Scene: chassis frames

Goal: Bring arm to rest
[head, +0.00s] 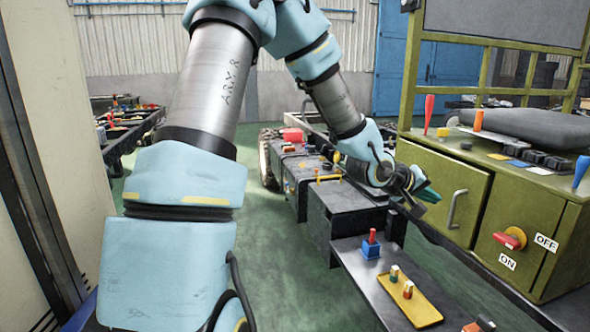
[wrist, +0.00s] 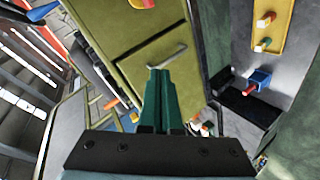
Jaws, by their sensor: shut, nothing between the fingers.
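My arm comes in from the top and left of the head view, and its light blue wrist ends at my gripper (head: 425,193). The gripper hangs in the air in front of the green cabinet (head: 425,165), to the left of its door handle. In the wrist view my gripper (wrist: 158,75) shows two green fingers side by side, shut, with nothing between them. Behind the fingertips is the cabinet's handle (wrist: 168,56); I cannot tell how far apart they are.
A rotary switch (head: 510,238) with ON and OFF labels is on the cabinet front. Below my gripper, a dark shelf (head: 350,275) carries a blue block with a red peg (head: 371,244) and a yellow tray (head: 421,314). Green floor (head: 290,270) is open left of the shelf.

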